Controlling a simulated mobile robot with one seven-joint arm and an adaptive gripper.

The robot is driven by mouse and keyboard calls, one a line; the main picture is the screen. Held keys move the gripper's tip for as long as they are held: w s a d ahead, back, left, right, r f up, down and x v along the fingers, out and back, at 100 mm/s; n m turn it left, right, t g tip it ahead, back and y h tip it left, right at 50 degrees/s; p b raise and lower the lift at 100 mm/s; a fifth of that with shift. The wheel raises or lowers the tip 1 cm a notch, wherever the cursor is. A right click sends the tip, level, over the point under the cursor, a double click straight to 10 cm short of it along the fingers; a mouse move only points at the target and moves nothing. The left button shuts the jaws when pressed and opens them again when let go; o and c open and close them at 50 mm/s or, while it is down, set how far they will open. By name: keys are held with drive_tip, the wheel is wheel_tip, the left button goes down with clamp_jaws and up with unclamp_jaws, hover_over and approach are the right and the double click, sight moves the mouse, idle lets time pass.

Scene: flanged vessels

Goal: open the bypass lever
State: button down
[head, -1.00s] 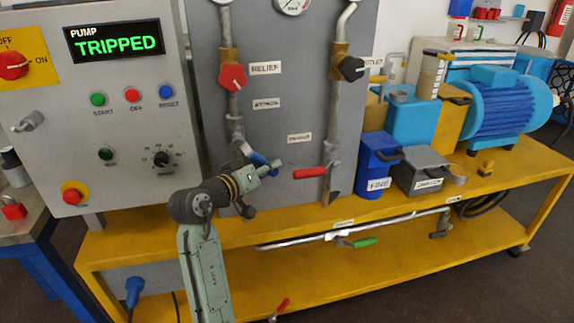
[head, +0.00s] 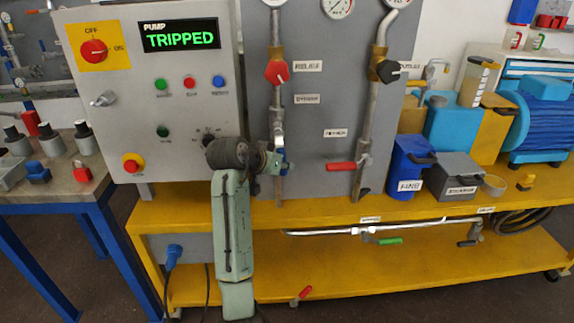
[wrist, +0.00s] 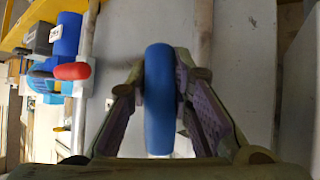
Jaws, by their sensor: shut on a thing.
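The blue bypass lever (head: 284,168) is on the left vertical pipe (head: 278,115) of the grey panel, below the red relief knob. In the head view it is mostly hidden by my gripper (head: 274,163), so its exact angle is hard to tell. In the wrist view the blue handle (wrist: 158,100) stands upright in the picture, between the two fingers of my gripper (wrist: 160,85). The fingers are closed around it, one on each side. The valve body behind the handle is hidden in the wrist view.
A red lever (head: 342,166) is on the right pipe, and it also shows in the wrist view (wrist: 72,71). The control box (head: 120,60) with its screen reading TRIPPED is close to the left of my arm. The yellow bench (head: 330,212) runs below.

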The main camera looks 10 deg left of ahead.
drive_tip(key=shift+s+a+g+y, duration=0.2)
drive_tip(key=shift+a+g+y, duration=0.1)
drive_tip(key=shift+a+y, duration=0.15)
drive_tip(key=shift+a, duration=0.1)
drive_tip(key=c, duration=1.4)
unclamp_jaws()
drive_tip(key=v, duration=1.2)
